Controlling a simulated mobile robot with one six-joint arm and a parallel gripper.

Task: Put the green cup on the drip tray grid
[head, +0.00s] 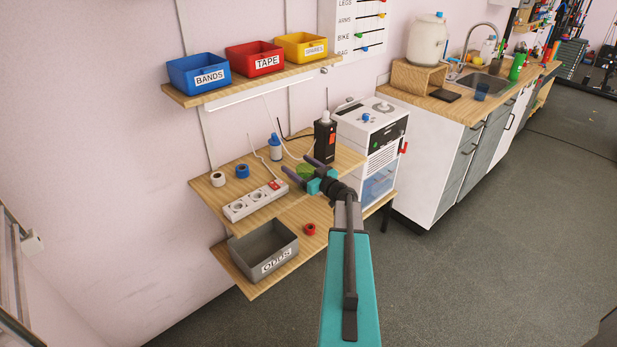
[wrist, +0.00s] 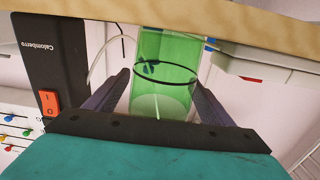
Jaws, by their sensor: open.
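The green cup (wrist: 165,75) is translucent with a dark ring and shows in the wrist view between the two fingers of my gripper (wrist: 162,88). In the head view the green cup (head: 305,171) is partly hidden by my gripper (head: 299,167), over the upper wooden shelf. My gripper is open, with a finger on either side of the cup; I cannot tell whether either touches it. I cannot make out a drip tray grid in either view.
A black device with a red switch (head: 325,136) stands just behind my gripper, beside a white machine (head: 370,128). A power strip (head: 254,201) and tape rolls lie to the left. A grey bin (head: 262,250) is on the lower shelf.

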